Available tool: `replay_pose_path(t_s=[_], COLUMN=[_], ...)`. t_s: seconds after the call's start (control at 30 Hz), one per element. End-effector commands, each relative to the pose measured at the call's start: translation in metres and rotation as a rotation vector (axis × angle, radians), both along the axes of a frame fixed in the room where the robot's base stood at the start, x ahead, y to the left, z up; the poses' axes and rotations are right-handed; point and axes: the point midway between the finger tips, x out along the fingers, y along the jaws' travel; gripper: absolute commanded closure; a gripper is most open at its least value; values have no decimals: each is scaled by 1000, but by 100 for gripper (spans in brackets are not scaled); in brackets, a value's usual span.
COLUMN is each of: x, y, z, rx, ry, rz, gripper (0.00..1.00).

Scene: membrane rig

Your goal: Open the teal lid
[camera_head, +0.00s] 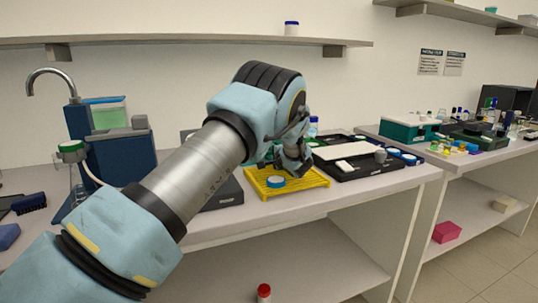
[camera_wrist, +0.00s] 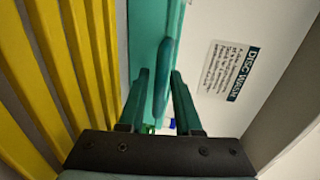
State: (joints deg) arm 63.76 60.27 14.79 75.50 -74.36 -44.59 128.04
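In the wrist view a teal piece (camera_wrist: 160,65) with a rounded edge runs down the middle, between a yellow slatted rack and a pale surface. I cannot tell whether it is the lid itself or a handle on it. My gripper (camera_wrist: 161,75) is open, its two teal fingers spread to either side of the rounded part. Contact with it cannot be made out. In the head view my gripper (camera_head: 293,163) is low above the back of the yellow rack (camera_head: 310,180).
A "DISC WASH" label (camera_wrist: 228,70) is on the pale surface to the right. A black tray (camera_head: 355,172) with a white slab and small pots stands right of the rack. A dark blue apparatus (camera_head: 122,155) stands left. A teal box (camera_head: 400,133) is on the right bench.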

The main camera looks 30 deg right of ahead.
Motion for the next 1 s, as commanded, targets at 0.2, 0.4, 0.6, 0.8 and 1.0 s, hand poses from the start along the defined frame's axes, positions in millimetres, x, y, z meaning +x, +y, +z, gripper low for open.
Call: replay_pose_path(t_s=[0.2, 0.4, 0.6, 0.8, 1.0], x=[0, 0, 0, 0, 0], y=[0, 0, 0, 0, 0], z=[0, 0, 0, 0, 0], rx=[0, 0, 0, 0, 0], ry=[0, 0, 0, 0, 1], rz=[0, 0, 0, 0, 0], gripper=[93, 100, 100, 100, 100])
